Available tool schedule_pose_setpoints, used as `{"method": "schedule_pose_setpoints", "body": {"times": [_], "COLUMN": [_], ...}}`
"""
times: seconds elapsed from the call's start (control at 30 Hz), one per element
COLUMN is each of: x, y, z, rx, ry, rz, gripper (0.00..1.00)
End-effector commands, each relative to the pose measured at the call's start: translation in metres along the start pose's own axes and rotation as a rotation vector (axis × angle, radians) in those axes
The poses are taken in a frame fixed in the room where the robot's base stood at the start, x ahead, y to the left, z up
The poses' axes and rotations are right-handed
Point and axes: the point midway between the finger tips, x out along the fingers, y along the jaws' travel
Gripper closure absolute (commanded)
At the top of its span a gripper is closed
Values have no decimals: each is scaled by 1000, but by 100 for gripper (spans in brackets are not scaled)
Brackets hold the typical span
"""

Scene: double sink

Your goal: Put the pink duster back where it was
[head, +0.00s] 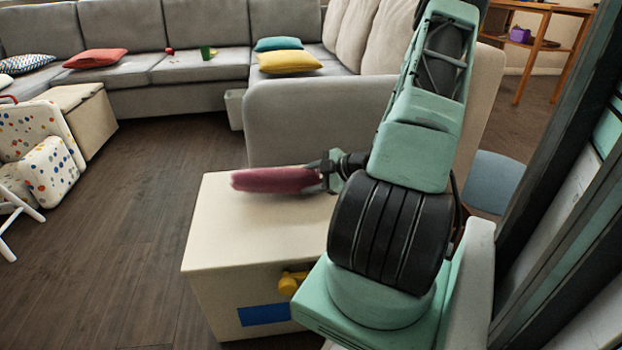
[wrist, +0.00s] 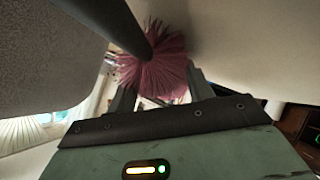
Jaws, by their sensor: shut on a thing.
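The pink duster (head: 275,180) is in the head view, its fluffy head pointing left, lying roughly level over the top of a cream box (head: 218,225). My gripper (head: 328,171) is shut on the duster at its right end. In the wrist view, the duster's pink bristles (wrist: 152,68) fan out beyond my gripper (wrist: 160,92), and a dark rod crosses from the upper left to them. I cannot tell whether the duster touches the box top. The grip point itself is partly hidden.
A grey sofa (head: 200,66) with cushions stands behind the box, its near arm (head: 310,120) close behind the duster. A dotted white chair (head: 45,160) stands at the left. Dark wooden floor (head: 130,220) is clear left of the box. A dark frame (head: 555,150) is at the right.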

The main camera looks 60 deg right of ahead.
Motion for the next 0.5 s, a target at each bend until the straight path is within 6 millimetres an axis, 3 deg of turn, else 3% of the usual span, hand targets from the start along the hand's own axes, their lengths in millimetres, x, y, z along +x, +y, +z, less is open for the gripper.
{"method": "schedule_pose_setpoints", "body": {"times": [0.47, 0.5], "x": [5, 5], "y": [-5, -5], "z": [7, 7], "rx": [0, 0], "ry": [0, 0], "rz": [0, 0], "gripper": [76, 46]}}
